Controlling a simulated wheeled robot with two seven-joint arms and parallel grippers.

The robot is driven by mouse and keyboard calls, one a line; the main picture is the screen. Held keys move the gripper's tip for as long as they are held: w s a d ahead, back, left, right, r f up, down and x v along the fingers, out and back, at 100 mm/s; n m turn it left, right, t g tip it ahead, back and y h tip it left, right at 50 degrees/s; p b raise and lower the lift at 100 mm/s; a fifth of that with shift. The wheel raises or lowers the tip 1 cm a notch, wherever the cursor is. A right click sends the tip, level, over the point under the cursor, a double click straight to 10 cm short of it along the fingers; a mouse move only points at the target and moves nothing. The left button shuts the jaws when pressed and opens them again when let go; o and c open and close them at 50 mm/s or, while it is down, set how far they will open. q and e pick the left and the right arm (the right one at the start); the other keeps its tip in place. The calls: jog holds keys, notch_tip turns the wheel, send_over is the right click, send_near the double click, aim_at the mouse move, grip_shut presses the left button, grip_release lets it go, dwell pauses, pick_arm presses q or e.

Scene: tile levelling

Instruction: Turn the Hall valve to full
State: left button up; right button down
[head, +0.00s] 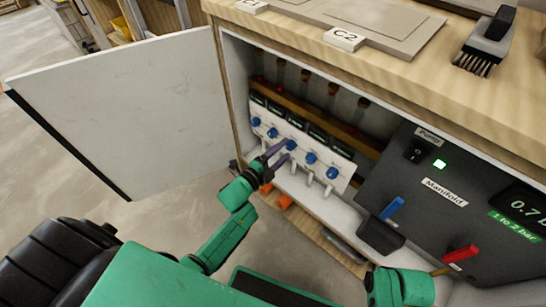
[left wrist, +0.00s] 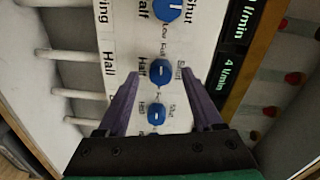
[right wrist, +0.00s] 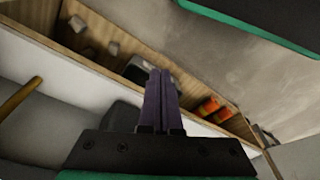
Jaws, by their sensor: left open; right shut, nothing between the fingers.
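The white valve panel (head: 305,160) in the open cabinet carries a row of blue knobs. In the left wrist view a blue knob (left wrist: 160,73) lines up with the printed word "Hall" (left wrist: 108,75), with "Half" and "Shut" printed on either side. Its white mark lies across the picture; I cannot tell which end points. My left gripper (left wrist: 160,82) is open, its purple fingers on either side of this knob; contact cannot be told. In the head view the left gripper (head: 276,158) is at the panel's middle. My right gripper (right wrist: 161,78) is shut and empty, low by the cabinet.
Neighbouring knobs (left wrist: 168,9) sit close by, and pipe stubs (head: 309,179) stick out below. The manifold box (head: 440,200) at right has a blue lever (head: 392,208) and a red lever (head: 460,254). The open door (head: 130,105) stands left. The worktop (head: 300,32) overhangs above.

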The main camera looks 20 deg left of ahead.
pick_arm(q)
jog(key=p+v, duration=0.2)
jog(key=v, duration=1.2)
pick_arm(e)
notch_tip(320, 180, down, 6)
jog(key=s+d, duration=0.1)
jog(key=shift+s+d, duration=0.15)
jog(key=shift+s, duration=0.25)
